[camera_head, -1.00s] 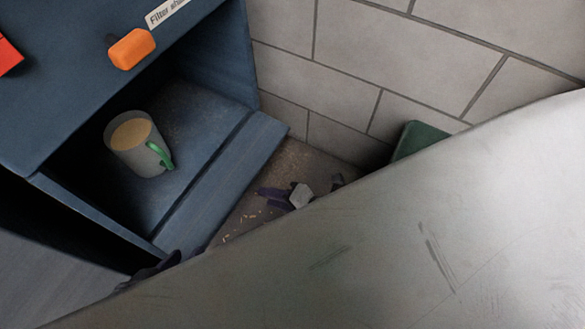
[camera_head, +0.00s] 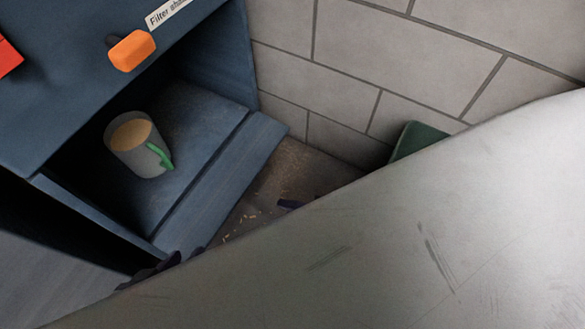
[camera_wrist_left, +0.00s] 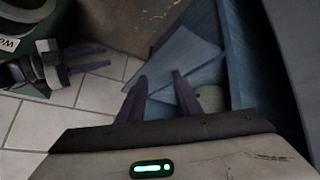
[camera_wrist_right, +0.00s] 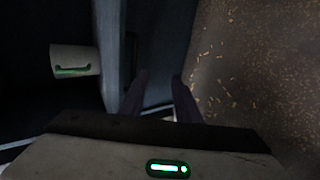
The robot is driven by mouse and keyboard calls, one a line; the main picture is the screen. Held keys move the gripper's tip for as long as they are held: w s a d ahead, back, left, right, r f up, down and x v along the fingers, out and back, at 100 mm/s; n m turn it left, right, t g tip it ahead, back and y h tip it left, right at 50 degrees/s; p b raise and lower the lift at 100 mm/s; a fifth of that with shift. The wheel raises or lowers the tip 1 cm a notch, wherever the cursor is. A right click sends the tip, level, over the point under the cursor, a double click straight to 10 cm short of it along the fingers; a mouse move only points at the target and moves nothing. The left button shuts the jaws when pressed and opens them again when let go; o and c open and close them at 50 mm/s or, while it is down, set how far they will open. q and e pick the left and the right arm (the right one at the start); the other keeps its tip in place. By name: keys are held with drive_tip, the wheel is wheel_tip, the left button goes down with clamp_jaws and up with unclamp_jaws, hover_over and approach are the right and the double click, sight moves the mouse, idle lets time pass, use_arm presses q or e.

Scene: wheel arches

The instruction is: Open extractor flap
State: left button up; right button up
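The blue extractor cabinet (camera_head: 80,85) stands at the left in the head view, with an open compartment below its orange knob (camera_head: 132,50). A blue board (camera_head: 222,185) runs along the compartment's front; I cannot tell whether it is the flap. My left gripper (camera_head: 165,268) shows only as dark fingertips below the cabinet; its wrist view shows it open and empty (camera_wrist_left: 160,76), in front of blue panels (camera_wrist_left: 190,60). My right gripper (camera_head: 290,204) is almost hidden behind a grey panel; its wrist view shows it open (camera_wrist_right: 158,76), near a blue edge (camera_wrist_right: 118,60).
A large grey curved panel (camera_head: 400,230) covers the lower right of the head view. A cup with a green handle (camera_head: 135,145) sits in the compartment. The brown floor (camera_head: 285,170) has scattered chips. A green object (camera_head: 418,138) stands by the tiled wall (camera_head: 390,50).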

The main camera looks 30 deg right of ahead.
use_arm(q)
drive_tip(key=shift+w+r, duration=0.1)
drive_tip(key=shift+r, duration=0.1)
drive_tip(key=shift+f, duration=0.1)
